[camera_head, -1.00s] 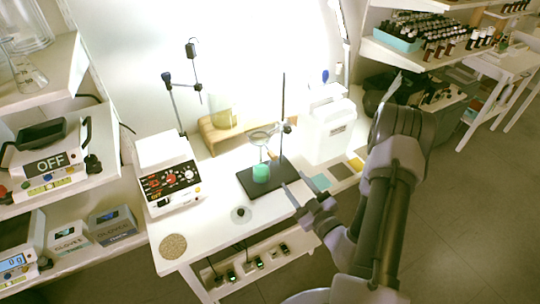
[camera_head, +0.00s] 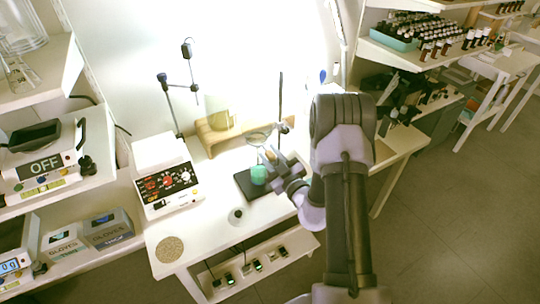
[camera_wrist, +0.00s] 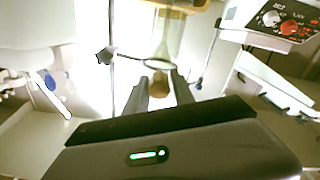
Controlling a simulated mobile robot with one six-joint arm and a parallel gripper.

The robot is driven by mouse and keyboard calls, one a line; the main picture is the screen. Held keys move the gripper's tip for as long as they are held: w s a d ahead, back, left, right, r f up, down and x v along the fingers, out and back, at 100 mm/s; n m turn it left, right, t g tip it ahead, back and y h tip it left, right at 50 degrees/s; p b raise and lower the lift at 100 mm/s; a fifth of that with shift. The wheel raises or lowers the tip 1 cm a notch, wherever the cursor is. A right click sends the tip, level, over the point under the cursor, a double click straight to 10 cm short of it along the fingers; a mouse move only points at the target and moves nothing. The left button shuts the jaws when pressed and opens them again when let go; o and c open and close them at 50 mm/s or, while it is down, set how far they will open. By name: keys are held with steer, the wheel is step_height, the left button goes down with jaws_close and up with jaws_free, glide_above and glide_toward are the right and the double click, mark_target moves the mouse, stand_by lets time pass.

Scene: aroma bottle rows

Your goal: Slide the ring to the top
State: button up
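The ring stand has a dark base (camera_head: 244,186) and a thin upright rod (camera_head: 281,95) on the white bench. Its metal ring (camera_head: 257,138) sits partway up the rod, and a beaker of green liquid (camera_head: 259,175) stands on the base. In the wrist view the ring (camera_wrist: 156,63) shows edge-on beside its clamp (camera_wrist: 105,57) and rod. My gripper (camera_head: 274,163) is at the stand, close to the beaker. In the wrist view my gripper (camera_wrist: 161,78) has its two fingers apart below the ring. A tan shape shows between them; I cannot tell whether it is touched.
A hotplate-like device (camera_head: 167,181) with a red knob stands left on the bench. A wooden rack (camera_head: 215,133) with a yellowish flask is behind. A round cork mat (camera_head: 170,250) lies at the front left. My arm hides the bench's right part.

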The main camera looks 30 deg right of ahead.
jaws_close()
stand_by(1.1)
